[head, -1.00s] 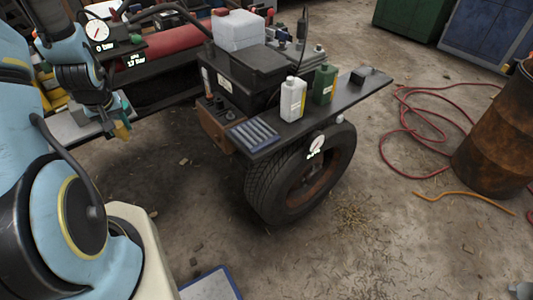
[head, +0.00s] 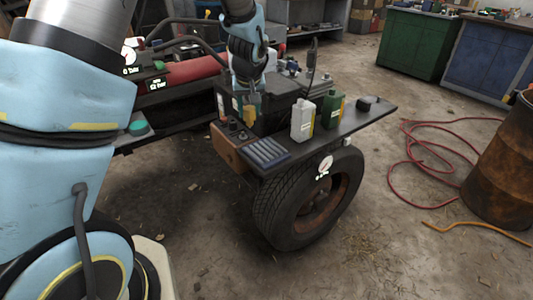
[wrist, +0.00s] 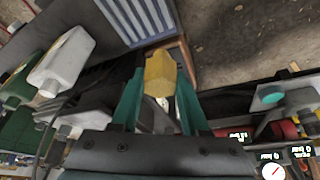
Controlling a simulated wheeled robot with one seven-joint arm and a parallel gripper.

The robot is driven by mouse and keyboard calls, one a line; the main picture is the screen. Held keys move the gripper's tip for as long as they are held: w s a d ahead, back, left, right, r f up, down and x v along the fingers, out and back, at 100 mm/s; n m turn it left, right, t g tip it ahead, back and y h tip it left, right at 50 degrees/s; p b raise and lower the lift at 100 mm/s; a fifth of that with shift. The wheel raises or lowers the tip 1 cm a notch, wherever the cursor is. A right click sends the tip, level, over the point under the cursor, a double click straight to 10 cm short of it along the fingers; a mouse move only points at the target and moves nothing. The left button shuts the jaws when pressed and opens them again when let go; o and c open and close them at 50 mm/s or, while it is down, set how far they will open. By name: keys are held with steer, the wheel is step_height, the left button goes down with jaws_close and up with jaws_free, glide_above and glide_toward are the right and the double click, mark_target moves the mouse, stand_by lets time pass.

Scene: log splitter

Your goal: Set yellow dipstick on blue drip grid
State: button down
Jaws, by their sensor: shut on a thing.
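My gripper (head: 248,110) is shut on the yellow dipstick (wrist: 159,73). In the wrist view its yellow handle sits between my teal fingertips (wrist: 157,90), and the rest of the dipstick is largely hidden. The blue drip grid (head: 263,152), a slatted blue-grey pad, lies on the left end of the black shelf above the tyre. It also shows at the top of the wrist view (wrist: 140,15), ahead of my fingertips. In the head view my gripper is above and behind the grid, apart from it.
A white bottle (head: 303,120) and a green bottle (head: 332,108) stand on the shelf (head: 360,118) right of the grid. A brown box (head: 229,147) is at the grid's left. A black battery-like box is behind my gripper. A tyre (head: 290,210) is below.

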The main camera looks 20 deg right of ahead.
steer(key=s+d, duration=0.2)
steer(key=d, duration=0.2)
steer(key=f, duration=0.3)
steer(key=f+p, duration=0.1)
steer(key=f, duration=0.4)
steer(key=shift+s+d+f+p, duration=0.15)
steer(key=shift+s+f+p, duration=0.1)
steer(key=shift+f+p, duration=0.1)
steer(key=shift+f, duration=0.15)
steer(key=shift+c, duration=2)
jaws_free()
steer(key=b+v, duration=0.2)
steer(key=v, duration=1)
